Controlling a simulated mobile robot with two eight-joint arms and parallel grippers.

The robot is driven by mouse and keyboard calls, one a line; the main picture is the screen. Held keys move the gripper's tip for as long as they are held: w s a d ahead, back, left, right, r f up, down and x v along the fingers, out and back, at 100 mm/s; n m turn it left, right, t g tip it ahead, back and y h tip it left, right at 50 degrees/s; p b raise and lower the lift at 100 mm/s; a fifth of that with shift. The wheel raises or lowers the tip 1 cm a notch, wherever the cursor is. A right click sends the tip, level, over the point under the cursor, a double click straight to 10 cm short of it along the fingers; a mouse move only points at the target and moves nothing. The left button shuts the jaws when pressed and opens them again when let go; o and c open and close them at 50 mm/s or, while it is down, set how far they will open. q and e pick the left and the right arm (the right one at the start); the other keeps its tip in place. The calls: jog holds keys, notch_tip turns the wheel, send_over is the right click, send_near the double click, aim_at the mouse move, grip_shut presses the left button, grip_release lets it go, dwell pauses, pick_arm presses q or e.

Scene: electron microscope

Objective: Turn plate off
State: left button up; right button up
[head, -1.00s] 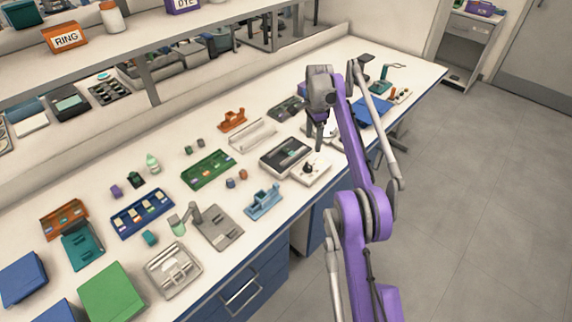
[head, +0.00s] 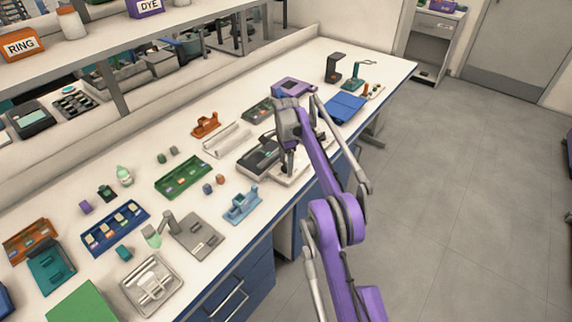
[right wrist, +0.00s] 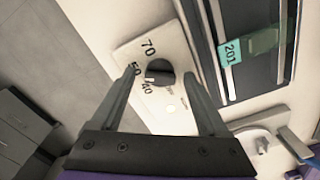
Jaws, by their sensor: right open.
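The plate's white control panel (right wrist: 150,45) carries a round black knob (right wrist: 158,72), with printed 70, 50 and 40 around it and small, blurred lettering below right. The knob seems to point left, near 50 and 40; I cannot tell exactly. A small pale round spot (right wrist: 170,109) sits below the knob. My right gripper (right wrist: 160,71) is open, its fingers on either side of the knob, apparently not touching it. In the head view my right gripper (head: 286,165) is low over the white panel (head: 291,177) and largely hides the knob. My left gripper is not in view.
A dark tray-like unit (head: 258,158) adjoins the panel; the wrist view shows a slide labelled 201 (right wrist: 230,52) in it. A light-blue stand (head: 242,204) and a green rack (head: 184,178) stand to the left, a blue pad (head: 345,107) to the right. The floor (head: 450,200) is clear.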

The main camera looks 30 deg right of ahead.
grip_shut()
dwell(0.5)
